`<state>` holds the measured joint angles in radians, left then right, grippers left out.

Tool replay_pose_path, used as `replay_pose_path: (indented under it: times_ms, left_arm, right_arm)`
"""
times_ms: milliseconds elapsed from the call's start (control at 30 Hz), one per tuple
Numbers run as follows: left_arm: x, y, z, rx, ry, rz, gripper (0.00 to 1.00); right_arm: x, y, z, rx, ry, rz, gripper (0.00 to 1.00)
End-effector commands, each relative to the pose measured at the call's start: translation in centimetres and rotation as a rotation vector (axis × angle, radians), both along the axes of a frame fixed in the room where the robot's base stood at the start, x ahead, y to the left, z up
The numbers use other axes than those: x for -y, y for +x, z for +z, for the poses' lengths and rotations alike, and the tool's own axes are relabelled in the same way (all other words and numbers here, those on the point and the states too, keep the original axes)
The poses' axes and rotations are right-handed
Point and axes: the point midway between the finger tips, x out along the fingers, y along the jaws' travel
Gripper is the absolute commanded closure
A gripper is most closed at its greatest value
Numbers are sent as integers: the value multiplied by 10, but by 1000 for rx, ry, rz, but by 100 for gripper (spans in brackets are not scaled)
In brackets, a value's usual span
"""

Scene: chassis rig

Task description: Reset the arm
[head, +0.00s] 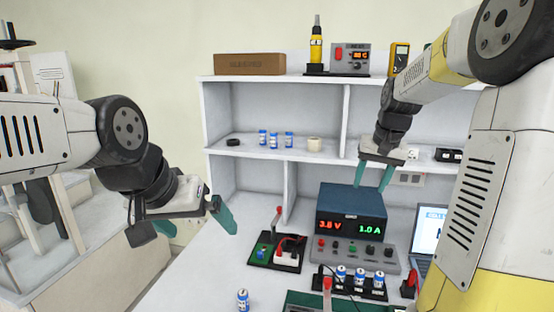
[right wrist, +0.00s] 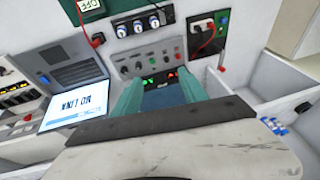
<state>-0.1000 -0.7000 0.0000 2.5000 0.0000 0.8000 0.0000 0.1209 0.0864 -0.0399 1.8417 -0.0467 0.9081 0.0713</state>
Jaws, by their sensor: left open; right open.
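My left gripper (head: 222,213) is at the left of the head view, above the bench's left front edge, with its teal fingers open and empty. My right gripper (head: 374,174) hangs in front of the shelf, above and behind the power supply's top, with teal fingers pointing down. It is open and empty. In the right wrist view its teal fingers (right wrist: 160,97) point toward the power supply. The power supply (head: 351,205) is a dark blue box reading 3.8 V and 1.0 A. Neither gripper touches an object that I can see.
A battery (head: 242,299) stands alone on the bench front. A holder with several batteries (head: 359,281) and a switch board (head: 277,252) lie before the supply. A laptop (head: 431,232) is at right. The shelf (head: 250,188) rises behind. Bare bench lies left of the boards.

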Motion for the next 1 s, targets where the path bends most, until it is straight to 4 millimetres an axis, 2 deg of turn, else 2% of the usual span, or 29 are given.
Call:
replay_pose_path:
  times_ms: [33,200,400,500,600,700,1000]
  left_arm:
    - [0,0,0,0,0,0,0]
    - [0,0,0,0,0,0,0]
    - [0,0,0,0,0,0,0]
    - [0,0,0,0,0,0,0]
    - [0,0,0,0,0,0,0]
    - [0,0,0,0,0,0,0]
    - [0,0,0,0,0,0,0]
  right_arm:
    - [-15,-23,15,33,1,27,50]
    - [-54,-93,40,120,6,112,50]
    - [-89,-173,40,214,11,206,50]
    - [-100,-201,33,249,11,238,50]
    - [-106,-219,27,272,12,260,50]
    - [-108,-227,23,282,12,270,50]
    - [-109,-229,22,283,12,273,50]
